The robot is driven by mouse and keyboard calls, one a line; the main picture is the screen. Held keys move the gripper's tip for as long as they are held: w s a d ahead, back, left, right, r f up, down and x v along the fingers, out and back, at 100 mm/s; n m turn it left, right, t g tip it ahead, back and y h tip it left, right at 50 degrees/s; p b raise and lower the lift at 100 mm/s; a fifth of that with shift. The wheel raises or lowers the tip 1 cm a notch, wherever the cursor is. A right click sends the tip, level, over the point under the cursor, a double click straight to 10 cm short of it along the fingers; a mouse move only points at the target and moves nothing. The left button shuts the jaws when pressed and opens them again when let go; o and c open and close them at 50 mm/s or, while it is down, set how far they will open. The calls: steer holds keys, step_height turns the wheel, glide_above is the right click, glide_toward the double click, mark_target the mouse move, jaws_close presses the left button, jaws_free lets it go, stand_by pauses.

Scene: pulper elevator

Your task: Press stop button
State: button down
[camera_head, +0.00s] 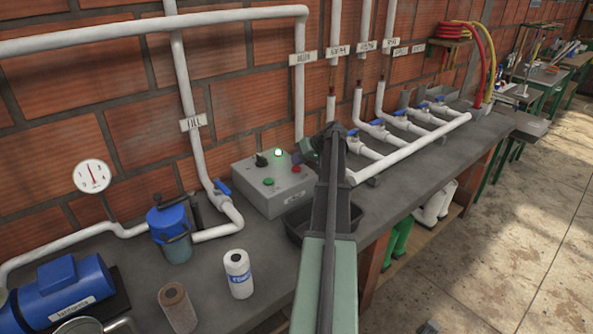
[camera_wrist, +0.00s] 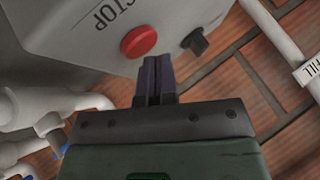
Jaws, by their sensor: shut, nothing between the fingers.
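The grey control box (camera_head: 262,196) stands on the bench against the brick wall. The red stop button (camera_head: 296,169) is at the right of its top, beside my gripper (camera_head: 301,154). The wrist view shows the red stop button (camera_wrist: 139,42) with "STOP" lettering beside it. My gripper (camera_wrist: 158,60) is shut and empty there. Its fingertips lie just below and right of the button in that picture, and whether they touch the box cannot be told. The black knob (camera_wrist: 196,41) is right of the button. The head view also shows a green button (camera_head: 268,182) and a lit green lamp (camera_head: 278,153).
White pipes with blue-handled valves (camera_head: 378,123) run along the bench right of the box. A dark tray (camera_head: 297,225) lies in front of the box.

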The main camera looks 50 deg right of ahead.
mark_target(298, 167)
steer(key=shift+f+b, duration=0.4)
steer(key=shift+b, duration=0.05)
stand_by(0.6)
steer(key=shift+r+p, duration=0.85)
steer(key=shift+p, duration=0.05)
step_height(298, 167, up, 5)
steer(key=p, duration=0.5)
steer(key=shift+r, duration=0.15)
stand_by(0.5)
